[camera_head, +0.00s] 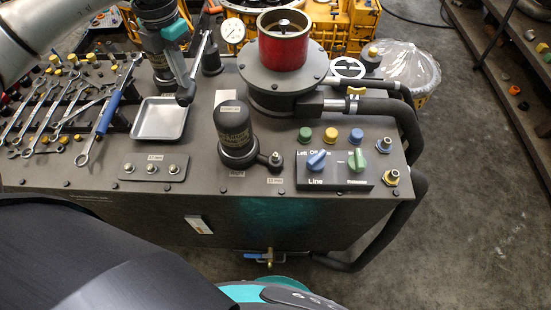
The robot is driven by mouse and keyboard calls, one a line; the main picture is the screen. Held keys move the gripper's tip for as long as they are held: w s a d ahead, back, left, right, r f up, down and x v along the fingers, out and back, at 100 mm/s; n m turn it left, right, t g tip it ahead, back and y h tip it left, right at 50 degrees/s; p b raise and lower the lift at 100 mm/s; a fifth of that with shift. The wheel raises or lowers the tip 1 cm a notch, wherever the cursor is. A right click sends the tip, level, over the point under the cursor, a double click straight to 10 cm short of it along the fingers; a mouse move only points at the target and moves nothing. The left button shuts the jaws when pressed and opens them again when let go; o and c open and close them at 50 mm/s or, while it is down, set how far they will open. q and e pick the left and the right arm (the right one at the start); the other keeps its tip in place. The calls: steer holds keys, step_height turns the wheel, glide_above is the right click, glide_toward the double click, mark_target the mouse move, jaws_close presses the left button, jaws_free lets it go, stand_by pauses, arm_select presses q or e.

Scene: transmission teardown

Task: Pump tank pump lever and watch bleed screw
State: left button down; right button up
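My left gripper (186,94) comes down from the top over the back left of the grey tank top, beside the metal tray. A silver lever (201,52) slants from the top of a dark post (212,62) down to the gripper's fingers. It overlaps them; I cannot tell whether they grip it or how far they are open. A dark cylinder (234,130) with a side fitting (275,160) stands at the front middle. I cannot make out which small fitting is the bleed screw. My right gripper is not in view.
A metal tray (160,137) lies left of the cylinder. Wrenches (107,115) on a rack fill the left. A red-topped housing (283,52), a gauge (233,31) and a knob panel (335,182) stand to the right. Black hoses (404,118) loop over the right edge.

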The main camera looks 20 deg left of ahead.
arm_select(q)
steer(key=shift+f+b, duration=0.9)
steer(key=shift+f, duration=0.65)
step_height(320, 180, up, 8)
steer(key=p, duration=0.6)
steer(key=shift+r+p, duration=0.1)
steer(key=shift+p, duration=0.3)
steer(key=shift+f+b, duration=2.95)
steer(key=shift+f, duration=1.05)
step_height(320, 180, up, 8)
steer(key=p, duration=0.6)
steer(key=shift+f, duration=0.2)
